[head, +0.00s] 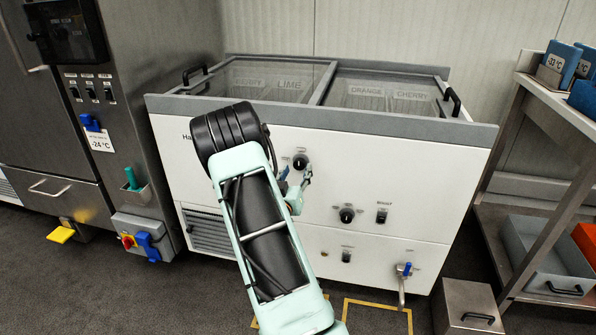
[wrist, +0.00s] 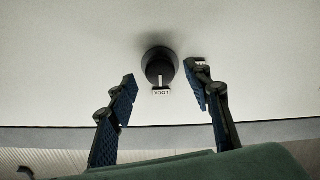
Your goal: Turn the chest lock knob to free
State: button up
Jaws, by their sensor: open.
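The chest lock knob is a round black knob (head: 300,161) on the upper front of the white chest freezer (head: 225,165). In the wrist view the knob (wrist: 158,64) has a white pointer line that points at a small label reading LOCK. My gripper (head: 296,176) is open just in front of the panel, close to the knob. In the wrist view its two fingers (wrist: 165,82) stand either side of the knob and label, with a gap on each side and nothing between them gripped. A small label left of the knob in the head view is too small to read.
The freezer's grey rim (head: 330,117) overhangs above. A shelf rack (head: 545,150) stands right, a steel machine (head: 115,55) left.

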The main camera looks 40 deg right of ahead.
aim_at(300, 164)
jog(key=shift+x, duration=1.3)
jog(key=shift+c, duration=0.6)
jog(key=c, duration=1)
